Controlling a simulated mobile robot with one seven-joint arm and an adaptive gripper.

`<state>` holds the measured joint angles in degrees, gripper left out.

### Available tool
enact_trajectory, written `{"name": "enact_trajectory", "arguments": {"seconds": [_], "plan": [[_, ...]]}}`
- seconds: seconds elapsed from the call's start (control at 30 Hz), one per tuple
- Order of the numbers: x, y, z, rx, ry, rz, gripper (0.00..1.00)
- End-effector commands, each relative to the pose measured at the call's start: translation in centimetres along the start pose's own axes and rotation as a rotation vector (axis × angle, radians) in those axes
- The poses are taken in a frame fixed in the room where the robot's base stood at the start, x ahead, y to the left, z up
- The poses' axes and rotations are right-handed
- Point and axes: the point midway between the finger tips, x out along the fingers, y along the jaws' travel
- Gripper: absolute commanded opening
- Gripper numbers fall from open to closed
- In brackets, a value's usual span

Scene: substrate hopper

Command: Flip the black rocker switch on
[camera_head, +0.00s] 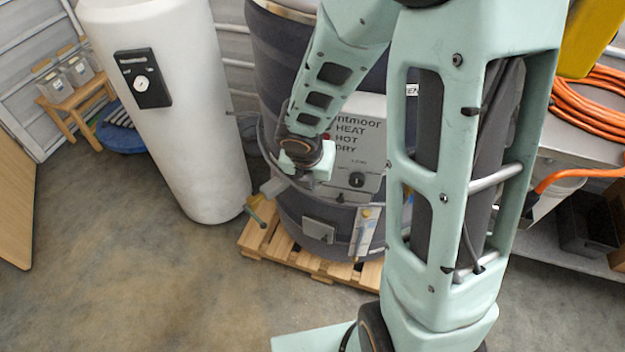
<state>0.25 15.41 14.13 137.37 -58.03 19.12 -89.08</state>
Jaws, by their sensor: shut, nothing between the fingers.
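The light grey control panel (361,140) on the dark drum (283,55) carries the words HEAT, HOT and DRY. Red lamps sit beside the words. A small round black control (356,179) sits low on the panel; I cannot tell whether it is a rocker or a knob. No black rocker switch can be made out for sure. My wrist covers the panel's left part. My arm reaches down from the top, and its wrist end is in front of that left edge. My gripper's fingers cannot be made out; they seem hidden behind the wrist.
The drum stands on a wooden pallet (251,237). A white tank (180,110) with a black gauge plate (143,78) stands at left. Orange hose (592,105) lies on a metal unit at right. My large arm link blocks the right middle. The floor at front left is clear.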

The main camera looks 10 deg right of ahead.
Motion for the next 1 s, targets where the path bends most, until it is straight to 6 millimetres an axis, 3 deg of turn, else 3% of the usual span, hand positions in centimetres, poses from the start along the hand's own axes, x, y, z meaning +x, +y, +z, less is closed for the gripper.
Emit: {"name": "enact_trajectory", "arguments": {"seconds": [0.03, 0.17, 0.4, 1.0], "plan": [[1.7, 0.0, -0.3, -0.001, 0.002, -0.001, 0.0], [4.2, 0.0, -0.3, -0.001, 0.002, -0.001, 0.0], [4.2, 0.0, 3.1, 0.002, 0.0, 0.0, 0.0], [4.4, 0.0, 4.2, 0.0, 0.0, 0.0, 0.0]]}}
